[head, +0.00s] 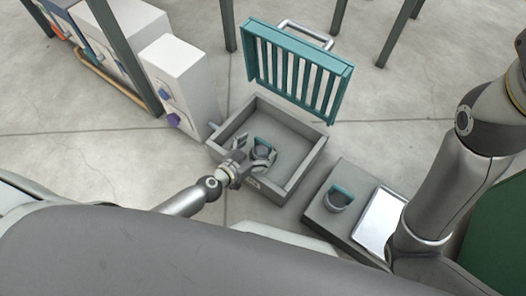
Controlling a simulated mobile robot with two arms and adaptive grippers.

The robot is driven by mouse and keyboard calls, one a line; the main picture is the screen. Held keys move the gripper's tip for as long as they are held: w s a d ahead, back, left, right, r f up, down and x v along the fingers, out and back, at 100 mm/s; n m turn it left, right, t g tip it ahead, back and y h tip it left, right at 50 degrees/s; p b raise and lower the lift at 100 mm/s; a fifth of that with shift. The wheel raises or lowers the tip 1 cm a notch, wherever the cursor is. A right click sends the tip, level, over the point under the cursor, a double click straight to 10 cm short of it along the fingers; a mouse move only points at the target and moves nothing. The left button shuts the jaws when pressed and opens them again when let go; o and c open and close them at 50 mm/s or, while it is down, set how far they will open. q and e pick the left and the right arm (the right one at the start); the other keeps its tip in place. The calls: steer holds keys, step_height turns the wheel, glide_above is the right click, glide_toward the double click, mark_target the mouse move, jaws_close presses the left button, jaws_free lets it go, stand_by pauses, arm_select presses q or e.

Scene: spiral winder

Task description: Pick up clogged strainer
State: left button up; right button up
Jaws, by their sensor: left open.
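A dark round strainer with a teal handle (262,143) sits inside the open grey box; from its place it appears to be the clogged one, though clogging is too small to see. My left gripper (259,153) reaches over the box's near wall. Its fingers are spread open on either side of this strainer, and I cannot tell whether they touch it. A second, similar strainer with a teal handle (339,201) stands on a grey block to the right. My right arm comes down at the right side; its gripper is not in view.
The grey box (308,165) has its teal slatted lid (296,72) raised at the back. A pale tray (380,222) lies on the grey block (318,213) beside the second strainer. White cabinets (178,72) and dark green posts stand at left and back.

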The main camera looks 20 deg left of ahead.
mark_target(263, 143)
arm_select(q)
steer(key=b+x, duration=0.1)
steer(key=x, duration=0.2)
steer(key=shift+w+d+f, duration=0.15)
steer(key=shift+w+f, duration=0.05)
steer(key=shift+w, duration=0.05)
steer(key=c, duration=1.2)
steer(key=shift+r, duration=0.25)
